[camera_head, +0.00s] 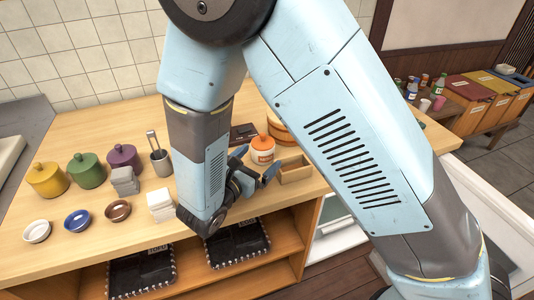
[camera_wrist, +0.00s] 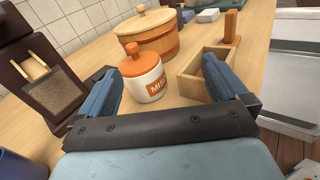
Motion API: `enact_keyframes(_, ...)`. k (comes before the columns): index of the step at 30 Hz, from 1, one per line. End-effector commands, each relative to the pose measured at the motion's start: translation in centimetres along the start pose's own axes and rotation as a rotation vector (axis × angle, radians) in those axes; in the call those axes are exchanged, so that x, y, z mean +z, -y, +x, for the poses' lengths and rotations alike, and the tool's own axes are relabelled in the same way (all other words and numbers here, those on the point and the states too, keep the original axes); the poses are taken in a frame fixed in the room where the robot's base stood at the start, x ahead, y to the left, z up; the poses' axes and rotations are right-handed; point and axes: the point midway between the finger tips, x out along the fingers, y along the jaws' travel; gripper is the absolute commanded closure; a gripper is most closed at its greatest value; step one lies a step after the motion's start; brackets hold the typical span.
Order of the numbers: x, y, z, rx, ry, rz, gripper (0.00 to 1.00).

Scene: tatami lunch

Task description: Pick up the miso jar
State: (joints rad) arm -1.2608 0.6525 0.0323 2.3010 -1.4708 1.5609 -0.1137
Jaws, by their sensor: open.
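The miso jar (camera_head: 262,150) is white with an orange lid and knob, and stands upright on the wooden counter. In the wrist view the jar (camera_wrist: 143,78) shows an orange label reading "MIS", with the rest turned away. My gripper (camera_head: 256,170) is open just in front of the jar. In the wrist view the jar is ahead of and between the two blue fingers of my gripper (camera_wrist: 160,92), nearer the left one. The fingers do not appear to touch it.
A wooden tub (camera_wrist: 153,35) stands behind the jar. An open wooden box (camera_wrist: 195,75) is close on the right, near the right finger. A dark dispenser-like object (camera_wrist: 45,70) is at left. Coloured pots (camera_head: 86,170), bowls (camera_head: 77,219) and white stacked squares (camera_head: 160,204) occupy the counter's left.

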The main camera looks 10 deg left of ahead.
Motion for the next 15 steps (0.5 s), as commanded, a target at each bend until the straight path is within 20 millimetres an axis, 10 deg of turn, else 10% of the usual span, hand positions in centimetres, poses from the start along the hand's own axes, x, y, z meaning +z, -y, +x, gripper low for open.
enact_keyframes(8, -2.7, -2.2, -3.0, 0.145, 0.042, -0.074, 0.0)
enact_keyframes(15, -2.6, -2.7, 0.2, 0.147, 0.044, -0.076, 0.0)
